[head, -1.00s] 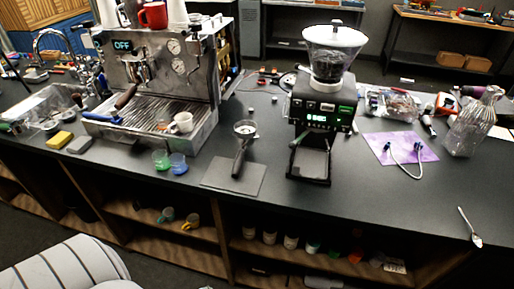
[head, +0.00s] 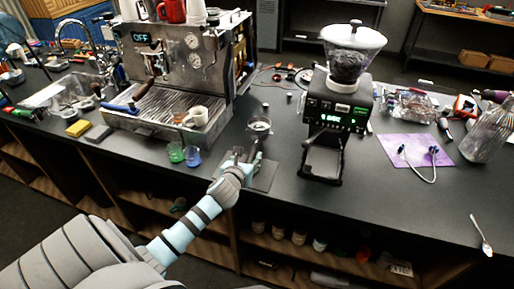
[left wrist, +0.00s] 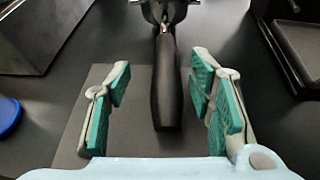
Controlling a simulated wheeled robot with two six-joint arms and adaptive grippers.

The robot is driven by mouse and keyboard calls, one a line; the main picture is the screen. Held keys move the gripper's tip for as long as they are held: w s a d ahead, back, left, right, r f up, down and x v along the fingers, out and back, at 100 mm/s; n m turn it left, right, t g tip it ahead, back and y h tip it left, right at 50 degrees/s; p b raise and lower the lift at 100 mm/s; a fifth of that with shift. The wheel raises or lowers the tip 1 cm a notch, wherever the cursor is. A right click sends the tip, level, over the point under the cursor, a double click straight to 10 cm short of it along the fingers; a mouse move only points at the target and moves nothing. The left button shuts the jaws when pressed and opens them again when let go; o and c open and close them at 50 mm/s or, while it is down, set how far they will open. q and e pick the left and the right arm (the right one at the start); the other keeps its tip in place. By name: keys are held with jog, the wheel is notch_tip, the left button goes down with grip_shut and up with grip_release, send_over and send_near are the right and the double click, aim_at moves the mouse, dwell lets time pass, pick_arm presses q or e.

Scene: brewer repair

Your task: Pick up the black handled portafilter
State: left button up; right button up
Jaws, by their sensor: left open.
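The black handled portafilter (head: 259,127) lies on the counter between the espresso machine and the grinder, its handle over a dark grey mat (head: 264,178). Its round metal basket points to the back. In the left wrist view the black handle (left wrist: 166,85) runs between the two green-padded fingers. My left gripper (head: 247,162) is open at the handle, one finger on each side with gaps, and holds nothing. In the left wrist view the gripper (left wrist: 162,105) shows wide apart. The basket is cut off at the top there. My right gripper is not in view.
The grinder (head: 331,115) stands close on the right. A purple cloth (head: 415,149) lies further right.

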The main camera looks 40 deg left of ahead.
aim_at(252, 153)
pick_arm(q)
jog(key=x, duration=0.3)
jog(key=b+x, duration=0.1)
jog(key=x, duration=0.1)
jog(key=shift+w+d+r, duration=0.25)
jog(key=shift+w+r, duration=0.1)
jog(key=shift+w, duration=0.05)
jog(key=shift+s+r, duration=0.1)
jog(key=shift+r, duration=0.05)
grip_shut()
